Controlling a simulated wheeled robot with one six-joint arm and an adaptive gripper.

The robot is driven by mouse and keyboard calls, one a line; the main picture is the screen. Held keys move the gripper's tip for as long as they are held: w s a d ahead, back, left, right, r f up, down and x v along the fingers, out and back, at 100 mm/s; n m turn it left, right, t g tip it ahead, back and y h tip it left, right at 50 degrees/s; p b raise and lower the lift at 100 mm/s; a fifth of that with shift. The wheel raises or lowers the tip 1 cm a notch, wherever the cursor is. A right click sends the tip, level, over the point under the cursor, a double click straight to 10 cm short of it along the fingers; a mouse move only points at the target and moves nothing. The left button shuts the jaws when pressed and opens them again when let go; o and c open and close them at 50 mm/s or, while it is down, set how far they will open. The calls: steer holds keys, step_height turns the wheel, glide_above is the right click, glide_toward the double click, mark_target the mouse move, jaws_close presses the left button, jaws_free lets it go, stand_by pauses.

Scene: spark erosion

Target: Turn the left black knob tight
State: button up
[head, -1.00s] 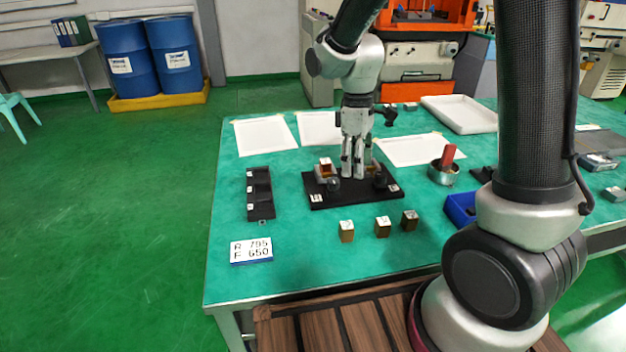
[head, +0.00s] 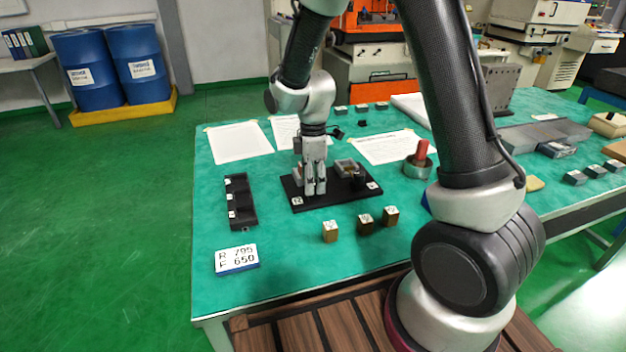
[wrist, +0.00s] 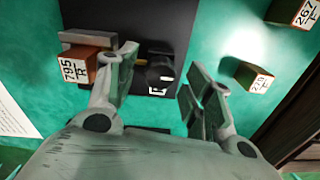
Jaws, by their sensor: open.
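The black base plate (head: 335,195) lies on the green table with a small white label at each front corner. In the wrist view, a black knob (wrist: 156,72) on the plate sits between the two spread fingers of my gripper (wrist: 160,62); no clear contact shows. In the head view, my gripper (head: 314,192) points down over the plate's left side and hides the left knob. The right black knob (head: 359,177) stands clear beside a grey clamp (head: 346,165). A brown block labelled 795 R (wrist: 84,68) sits by the left knob, left of my gripper in the wrist view.
Several brass-coloured blocks (head: 364,223) stand in front of the plate. A metal bowl with a red object (head: 418,165) stands right. White sheets (head: 238,142) lie behind.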

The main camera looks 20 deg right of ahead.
steer(key=shift+f, duration=0.2)
steer(key=c, duration=1.1)
steer(key=shift+o, duration=0.4)
